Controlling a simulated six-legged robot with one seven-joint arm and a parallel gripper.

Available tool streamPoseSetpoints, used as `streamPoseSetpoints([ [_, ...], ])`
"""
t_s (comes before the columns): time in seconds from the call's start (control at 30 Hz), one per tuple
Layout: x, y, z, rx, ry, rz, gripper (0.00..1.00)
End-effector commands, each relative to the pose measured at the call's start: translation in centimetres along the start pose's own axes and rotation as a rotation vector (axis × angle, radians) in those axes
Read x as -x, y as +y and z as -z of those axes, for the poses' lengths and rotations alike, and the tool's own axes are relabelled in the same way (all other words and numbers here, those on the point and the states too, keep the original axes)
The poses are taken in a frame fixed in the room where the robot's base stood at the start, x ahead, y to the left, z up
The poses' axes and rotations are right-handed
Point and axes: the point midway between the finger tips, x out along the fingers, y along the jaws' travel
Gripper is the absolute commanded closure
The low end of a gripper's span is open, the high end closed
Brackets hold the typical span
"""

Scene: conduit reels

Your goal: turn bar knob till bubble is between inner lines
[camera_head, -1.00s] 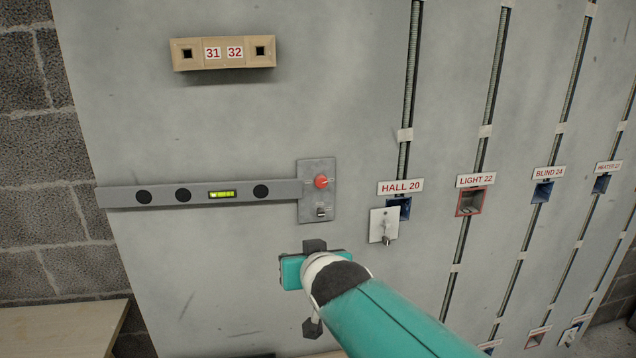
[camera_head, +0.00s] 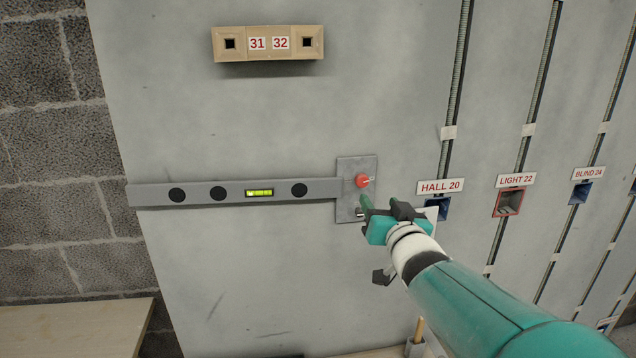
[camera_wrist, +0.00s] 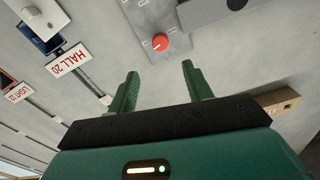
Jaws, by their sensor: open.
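A long grey bar (camera_head: 235,196) runs across the wall panel, with a small green vial (camera_head: 259,193) set in it. The bubble is too small to place against the lines. At the bar's right end a grey plate (camera_head: 349,164) carries a red knob (camera_head: 362,181) with a pale pointer mark pointing right. The red knob (camera_wrist: 158,44) also shows in the wrist view, ahead of the gap between the fingers. My gripper (camera_wrist: 160,80) is open and empty, apart from the knob. In the head view my gripper (camera_head: 376,205) is just below and right of the knob, hiding part of the plate's lower right.
A HALL 20 label (camera_head: 442,187) and a blue box (camera_head: 438,207) sit close right of my gripper. A red-framed box (camera_head: 509,202) is farther right. A tan block (camera_head: 268,43) marked 31 and 32 is above. The panel below the bar is mostly clear.

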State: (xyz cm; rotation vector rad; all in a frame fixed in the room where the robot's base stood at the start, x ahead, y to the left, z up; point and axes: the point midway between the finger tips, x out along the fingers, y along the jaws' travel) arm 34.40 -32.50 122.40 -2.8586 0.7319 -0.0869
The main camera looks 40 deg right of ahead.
Motion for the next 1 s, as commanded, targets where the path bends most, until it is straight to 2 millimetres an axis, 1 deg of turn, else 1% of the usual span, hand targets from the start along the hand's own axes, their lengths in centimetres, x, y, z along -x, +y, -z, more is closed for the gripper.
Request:
streamPoseSetpoints([
  [0.03,-0.9,0.0,-0.3,0.002,-0.007,0.000,0.50],
  [0.4,-6.7,-0.1,-0.3,0.002,-0.007,-0.003,0.50],
  [0.6,-9.4,-0.3,-0.3,0.001,-0.005,-0.002,0.50],
  [0.77,-10.2,-0.3,-0.3,0.001,-0.004,-0.002,0.50],
  [1.0,-10.3,-0.3,-0.3,0.000,-0.004,-0.002,0.50],
])
